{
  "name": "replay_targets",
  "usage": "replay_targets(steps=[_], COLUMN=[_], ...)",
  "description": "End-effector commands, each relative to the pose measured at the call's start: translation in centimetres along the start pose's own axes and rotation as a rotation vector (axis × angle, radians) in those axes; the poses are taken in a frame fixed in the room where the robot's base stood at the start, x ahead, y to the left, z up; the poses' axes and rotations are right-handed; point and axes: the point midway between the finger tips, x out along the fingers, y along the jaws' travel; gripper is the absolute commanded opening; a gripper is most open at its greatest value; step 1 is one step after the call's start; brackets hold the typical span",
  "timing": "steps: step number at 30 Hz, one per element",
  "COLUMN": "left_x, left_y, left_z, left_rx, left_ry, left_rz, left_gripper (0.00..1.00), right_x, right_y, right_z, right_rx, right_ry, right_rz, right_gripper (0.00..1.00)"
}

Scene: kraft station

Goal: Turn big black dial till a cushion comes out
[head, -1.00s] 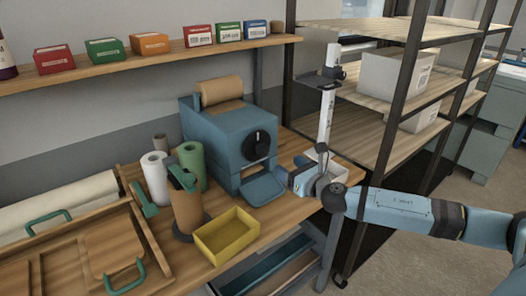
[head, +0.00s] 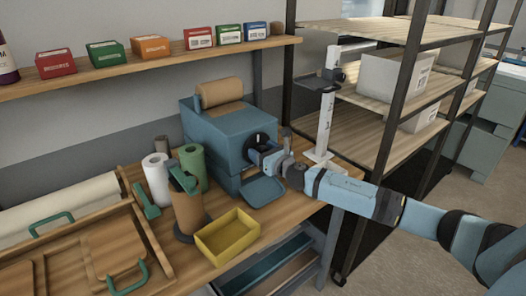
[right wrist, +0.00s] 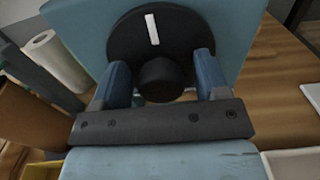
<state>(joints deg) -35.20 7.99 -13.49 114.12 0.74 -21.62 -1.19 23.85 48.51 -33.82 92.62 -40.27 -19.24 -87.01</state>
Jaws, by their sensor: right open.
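The big black dial (right wrist: 190,36) is on the front of the blue machine (head: 228,133). It is round with a white mark near its top and a round knob (right wrist: 160,78) at its middle. In the right wrist view my right gripper (right wrist: 160,72) is open, with one blue finger on each side of the knob. I cannot tell whether the fingers touch it. In the head view the right gripper (head: 262,152) covers part of the dial (head: 260,139). A blue tray (head: 264,191) sticks out below the dial and looks empty. My left gripper is not in view.
A brown paper roll (head: 221,91) lies on top of the machine. A yellow bin (head: 228,253), a brown roll (head: 188,214), and white (head: 156,180) and green rolls (head: 193,163) stand to its left. A white post (head: 325,125) and metal shelving (head: 385,110) stand to the right.

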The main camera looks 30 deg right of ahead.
Motion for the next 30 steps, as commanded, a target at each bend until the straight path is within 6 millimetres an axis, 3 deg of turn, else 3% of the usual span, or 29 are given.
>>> replay_targets(steps=[2,3,9,20,30], left_x=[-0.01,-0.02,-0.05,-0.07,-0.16], left_y=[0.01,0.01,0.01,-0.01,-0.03], left_z=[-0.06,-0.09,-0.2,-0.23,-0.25], left_rx=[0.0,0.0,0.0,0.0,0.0], left_ry=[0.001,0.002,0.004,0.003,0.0], left_rz=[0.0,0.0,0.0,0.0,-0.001], left_gripper=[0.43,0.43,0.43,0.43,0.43], right_x=[-0.02,-0.02,-0.04,-0.05,-0.05], right_y=[0.0,0.0,0.0,-0.01,-0.1], right_z=[-0.01,-0.01,-0.01,-0.01,-0.05], right_rx=[0.0,0.0,0.001,0.051,0.291], right_ry=[0.0,0.0,0.0,0.0,0.0], right_rz=[0.0,0.0,0.0,-0.001,-0.001], right_gripper=[0.68,0.63,0.21,0.21,0.21])
